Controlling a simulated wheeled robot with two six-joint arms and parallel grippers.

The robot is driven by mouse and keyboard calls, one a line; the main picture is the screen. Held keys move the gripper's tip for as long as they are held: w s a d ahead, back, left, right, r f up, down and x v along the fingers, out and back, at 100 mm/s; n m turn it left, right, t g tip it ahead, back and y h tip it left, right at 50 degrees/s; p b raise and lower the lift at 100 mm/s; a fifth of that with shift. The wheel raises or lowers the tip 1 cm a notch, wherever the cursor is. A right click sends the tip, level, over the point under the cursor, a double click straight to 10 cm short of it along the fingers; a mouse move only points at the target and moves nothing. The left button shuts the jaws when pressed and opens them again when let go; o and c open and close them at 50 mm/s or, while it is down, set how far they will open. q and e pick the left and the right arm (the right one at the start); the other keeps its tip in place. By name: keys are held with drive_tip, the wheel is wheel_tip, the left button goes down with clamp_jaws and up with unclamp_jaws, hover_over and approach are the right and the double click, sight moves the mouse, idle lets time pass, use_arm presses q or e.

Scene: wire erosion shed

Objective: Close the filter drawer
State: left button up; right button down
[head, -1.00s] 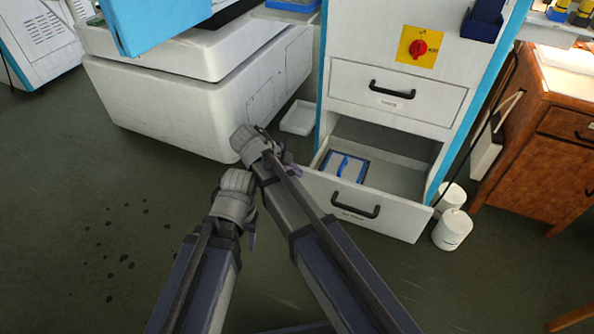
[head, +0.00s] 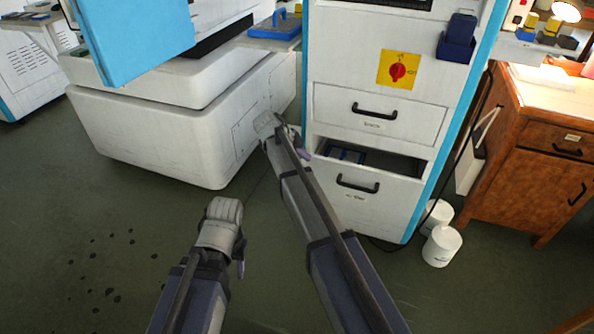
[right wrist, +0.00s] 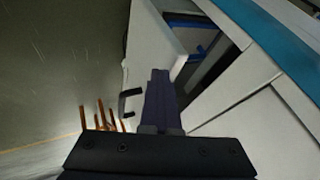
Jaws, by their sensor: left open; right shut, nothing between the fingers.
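The filter drawer (head: 400,203) is the lower white drawer of the cabinet and stands partly open, with a dark gap above its front. Its black handle (head: 357,184) also shows in the right wrist view (right wrist: 127,102). A blue-edged item (head: 346,154) lies inside. My right gripper (head: 304,149) is shut and empty at the left end of the drawer front. In the right wrist view its fingers (right wrist: 160,85) overlap the drawer front (right wrist: 150,42); I cannot tell whether they touch it. My left gripper (head: 241,256) is open over the floor, apart from the drawer.
A closed upper drawer (head: 405,118) and a red switch on a yellow plate (head: 398,70) are above. A white machine base (head: 150,135) stands left. White canisters (head: 441,246) and a wooden cabinet (head: 530,150) stand right.

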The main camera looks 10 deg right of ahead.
drive_tip(key=w+d, duration=0.4)
drive_tip(key=w, duration=0.2)
drive_tip(key=shift+w+d, duration=0.2)
drive_tip(key=shift+w, duration=0.15)
drive_tip(key=shift+s, duration=0.1)
